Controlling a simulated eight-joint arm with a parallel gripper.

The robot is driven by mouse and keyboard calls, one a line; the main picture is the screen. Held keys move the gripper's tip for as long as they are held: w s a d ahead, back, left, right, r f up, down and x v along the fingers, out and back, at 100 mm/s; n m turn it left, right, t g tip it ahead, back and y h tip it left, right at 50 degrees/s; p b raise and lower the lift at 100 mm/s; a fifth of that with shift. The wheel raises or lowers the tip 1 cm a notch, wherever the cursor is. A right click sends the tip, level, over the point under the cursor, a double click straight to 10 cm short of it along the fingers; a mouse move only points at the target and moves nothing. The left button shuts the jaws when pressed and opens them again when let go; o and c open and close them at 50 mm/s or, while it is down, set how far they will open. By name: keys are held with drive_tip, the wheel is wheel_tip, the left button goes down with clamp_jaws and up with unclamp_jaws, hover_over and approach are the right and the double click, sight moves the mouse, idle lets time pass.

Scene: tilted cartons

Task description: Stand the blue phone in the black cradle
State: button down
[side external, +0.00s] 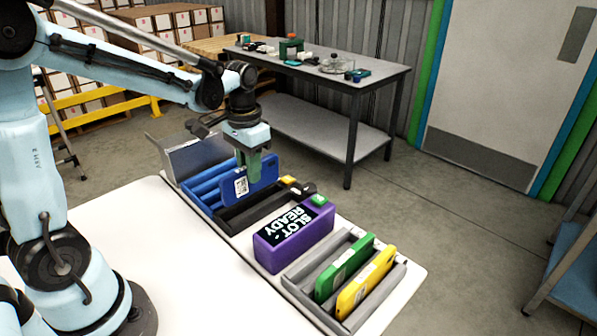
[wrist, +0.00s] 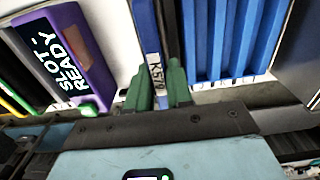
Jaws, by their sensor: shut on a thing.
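The blue phone (side external: 263,180) is upright on its long edge, with a white label on its face. My gripper (side external: 254,168) has green fingers shut on its upper edge. In the wrist view the phone (wrist: 146,38) shows edge-on between the fingers of my gripper (wrist: 159,88), with a printed label near them. The black cradle (side external: 262,208) lies just in front of and below the phone in the side view, to the left of the purple box. The phone overlaps the boundary of the cradle and the blue rack; I cannot tell whether its bottom edge touches either.
A blue slotted rack (side external: 203,186) stands behind the cradle, with a grey box (side external: 197,157) beyond. A purple box (side external: 292,243) reading "SLOT-READY" stands on the near side. A grey rack (side external: 302,283) holds a green phone (side external: 342,266) and a yellow phone (side external: 366,283). The white tabletop (side external: 185,270) is clear.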

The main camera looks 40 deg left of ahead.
drive_tip(key=shift+f, duration=2.25)
drive_tip(key=shift+f, duration=0.35)
drive_tip(key=c, duration=0.9)
unclamp_jaws()
drive_tip(key=shift+c, duration=0.2)
wheel_tip(320, 180, up, 12)
drive_tip(key=shift+r, duration=0.1)
wheel_tip(320, 180, up, 7)
hover_over(252, 192)
drive_tip(key=shift+w+a, duration=0.25)
drive_tip(key=shift+a, duration=0.1)
